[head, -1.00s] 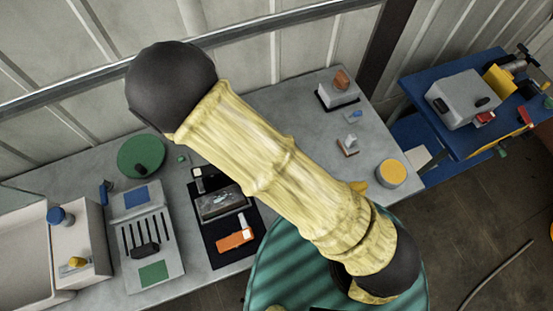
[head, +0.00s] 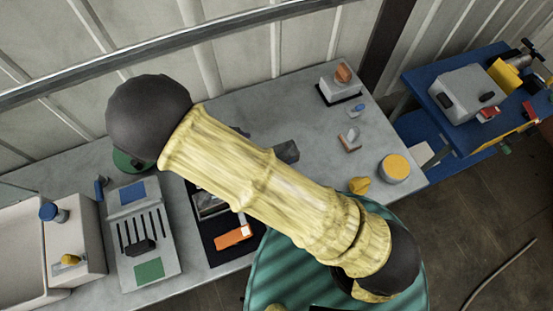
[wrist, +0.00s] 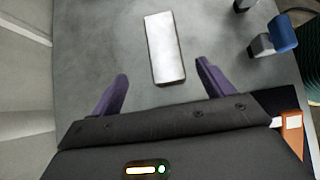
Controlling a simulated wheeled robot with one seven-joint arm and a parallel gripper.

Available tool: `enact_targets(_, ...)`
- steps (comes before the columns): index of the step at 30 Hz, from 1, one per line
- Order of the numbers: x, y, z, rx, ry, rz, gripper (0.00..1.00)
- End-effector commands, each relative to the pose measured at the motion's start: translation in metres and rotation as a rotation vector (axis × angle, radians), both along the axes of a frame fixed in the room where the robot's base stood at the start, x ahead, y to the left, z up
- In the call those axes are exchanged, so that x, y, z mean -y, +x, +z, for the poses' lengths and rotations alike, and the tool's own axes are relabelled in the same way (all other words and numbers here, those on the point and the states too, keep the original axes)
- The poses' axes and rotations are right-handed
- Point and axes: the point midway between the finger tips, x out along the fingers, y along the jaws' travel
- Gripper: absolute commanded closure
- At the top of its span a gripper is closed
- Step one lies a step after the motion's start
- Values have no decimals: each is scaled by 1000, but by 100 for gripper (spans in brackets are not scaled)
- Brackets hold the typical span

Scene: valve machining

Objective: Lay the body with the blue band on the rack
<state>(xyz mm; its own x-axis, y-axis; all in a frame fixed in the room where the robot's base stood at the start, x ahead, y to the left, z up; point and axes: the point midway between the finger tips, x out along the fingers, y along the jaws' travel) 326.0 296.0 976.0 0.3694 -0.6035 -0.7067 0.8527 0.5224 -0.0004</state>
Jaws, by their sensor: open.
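My gripper (wrist: 160,90) is open and empty above the grey table. A pale grey oblong block (wrist: 165,48) lies beyond and between its fingertips; a grey block (head: 286,151) beside my arm in the head view seems to be the same one. No blue band shows on it. A blue rounded piece with a grey part (wrist: 282,35) lies to the right in the wrist view; I cannot tell whether it is the banded body. A slotted plate (head: 165,262) with blue and green patches, perhaps the rack, stands at left with a black piece on it. My arm hides the table's middle.
An orange piece (head: 234,236) lies on a black mat (head: 222,258) beside the slotted plate. White bins (head: 85,240) stand at far left. Small parts and a yellow-topped round container (head: 394,168) are at right. The back wall runs close behind the table.

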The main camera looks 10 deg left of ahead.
Motion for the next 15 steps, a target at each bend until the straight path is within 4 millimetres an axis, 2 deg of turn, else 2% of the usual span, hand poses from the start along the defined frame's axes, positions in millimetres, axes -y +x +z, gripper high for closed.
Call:
enact_targets(1, 5, 3, -10, 1, -1, -1, 20)
enact_targets(9, 28, 17, -38, 0, -1, -1, 20)
enact_targets(15, 39, 24, -48, -1, 0, 1, 20)
